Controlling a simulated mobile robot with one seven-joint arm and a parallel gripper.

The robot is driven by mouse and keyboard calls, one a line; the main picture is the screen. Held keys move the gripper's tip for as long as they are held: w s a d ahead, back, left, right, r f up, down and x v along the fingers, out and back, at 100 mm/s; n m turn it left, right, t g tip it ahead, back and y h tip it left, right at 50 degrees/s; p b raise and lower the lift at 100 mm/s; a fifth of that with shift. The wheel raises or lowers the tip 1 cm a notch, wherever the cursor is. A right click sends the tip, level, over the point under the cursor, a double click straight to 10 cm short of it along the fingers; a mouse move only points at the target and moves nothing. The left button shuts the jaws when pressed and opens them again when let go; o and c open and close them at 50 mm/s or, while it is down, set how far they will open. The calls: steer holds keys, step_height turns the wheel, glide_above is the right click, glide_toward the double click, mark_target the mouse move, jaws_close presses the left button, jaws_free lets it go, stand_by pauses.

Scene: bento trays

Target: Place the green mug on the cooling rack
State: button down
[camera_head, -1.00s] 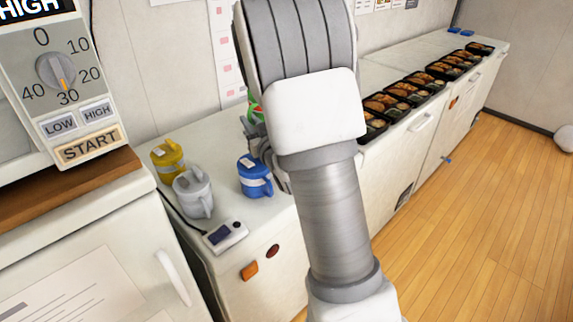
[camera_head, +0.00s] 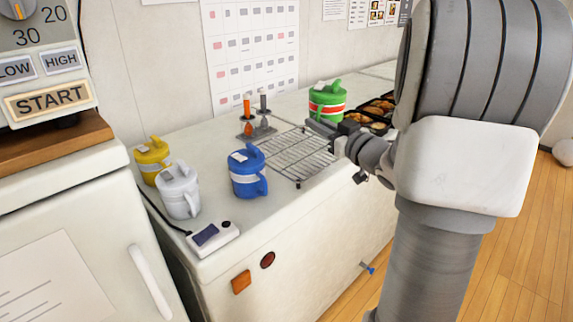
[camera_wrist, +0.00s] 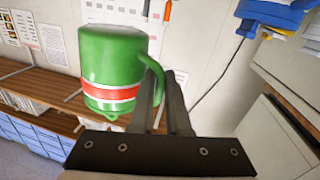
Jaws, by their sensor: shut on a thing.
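The green mug (camera_head: 327,100) has a red band edged in white and shows in the head view at the back right of the counter. My gripper (camera_head: 322,127) is shut on it. In the wrist view the green mug (camera_wrist: 112,58) fills the upper left, and my gripper's fingers (camera_wrist: 160,100) are at its handle; the picture appears turned over. The cooling rack (camera_head: 297,155) is a bare wire grid on the counter, left of and nearer than the mug. The mug appears above the counter, behind the rack's right end; its exact height is hard to tell.
A blue mug (camera_head: 247,172) stands just left of the rack. A grey-white mug (camera_head: 179,190), a yellow mug (camera_head: 151,160) and a switch box (camera_head: 212,238) are further left. A stand with orange and grey handled tools (camera_head: 257,132) is behind the rack. Food trays (camera_head: 366,122) lie beyond the mug.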

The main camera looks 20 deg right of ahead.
steer(key=shift+a+f, duration=0.1)
steer(key=shift+f, duration=0.2)
steer(key=w+a+f+b, duration=0.1)
steer(key=w+a+f, duration=0.1)
steer(key=w+a+f+b, duration=0.1)
steer(key=w+a+f, duration=0.1)
steer(key=w, duration=0.1)
steer(key=w+a+f+b, duration=0.1)
steer(key=w+a+f, duration=0.1)
steer(key=w+a, duration=0.1)
steer(key=shift+w+a+f+b, duration=0.1)
steer(key=shift+w+f+b, duration=0.05)
steer(key=shift+b, duration=0.2)
steer(key=shift+f+b, duration=0.7)
steer(key=shift+f, duration=1.3)
steer(key=shift+f, duration=0.2)
steer(key=c, duration=0.9)
jaws_free()
